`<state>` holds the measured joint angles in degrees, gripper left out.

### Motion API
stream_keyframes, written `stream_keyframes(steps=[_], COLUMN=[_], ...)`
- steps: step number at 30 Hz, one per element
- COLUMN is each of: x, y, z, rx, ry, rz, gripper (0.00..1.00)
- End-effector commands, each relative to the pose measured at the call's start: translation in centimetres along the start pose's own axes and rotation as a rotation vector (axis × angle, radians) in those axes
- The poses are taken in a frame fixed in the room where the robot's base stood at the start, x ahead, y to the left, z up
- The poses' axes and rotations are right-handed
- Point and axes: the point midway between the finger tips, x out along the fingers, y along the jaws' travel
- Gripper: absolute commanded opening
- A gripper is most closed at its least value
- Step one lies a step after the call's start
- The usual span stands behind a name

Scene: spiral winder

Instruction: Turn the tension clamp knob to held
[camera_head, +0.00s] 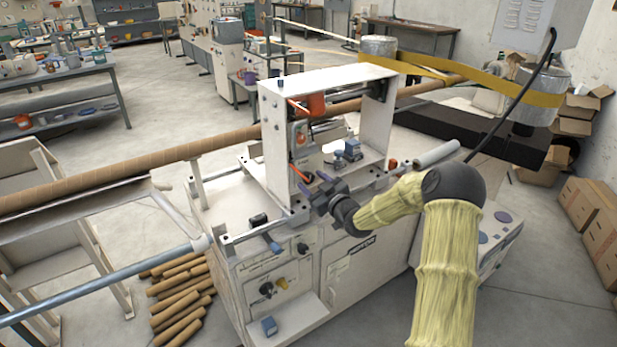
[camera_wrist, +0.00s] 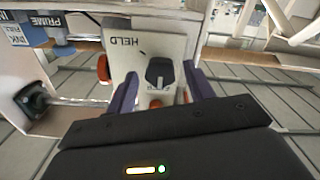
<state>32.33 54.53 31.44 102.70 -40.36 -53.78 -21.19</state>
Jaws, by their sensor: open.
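The tension clamp knob (camera_wrist: 158,73) is a dark knob on a pale panel (camera_wrist: 176,42) in the wrist view. The word HELD is printed on the panel, above and left of the knob. I cannot tell which mark the knob points at. My gripper (camera_wrist: 160,76) is open, with one purple finger on each side of the knob; contact is not clear. In the head view my gripper (camera_head: 318,186) is at the front of the winder's upright frame, and the knob cannot be made out there.
The winder frame (camera_head: 272,150) stands over the cabinet (camera_head: 345,262). An orange part (camera_wrist: 104,68) sits left of the panel in the wrist view. A PRIME label (camera_wrist: 56,21) and another dark knob (camera_wrist: 33,99) are farther left. A long brown tube (camera_head: 110,180) crosses behind.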

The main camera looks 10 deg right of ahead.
Motion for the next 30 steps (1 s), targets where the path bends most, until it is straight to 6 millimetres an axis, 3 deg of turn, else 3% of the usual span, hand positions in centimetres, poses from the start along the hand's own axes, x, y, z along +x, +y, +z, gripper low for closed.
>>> stream_keyframes(steps=[6,16,23,30], x=[2.4,2.7,2.7,2.7], y=[0.0,0.0,0.0,0.0], z=[-0.1,0.0,0.0,0.0], rx=[0.0,0.0,-0.001,0.007], ry=[0.001,0.0,0.0,0.0], rz=[-0.001,-0.001,-0.001,-0.001], gripper=[0.53,0.53,0.1,0.08])
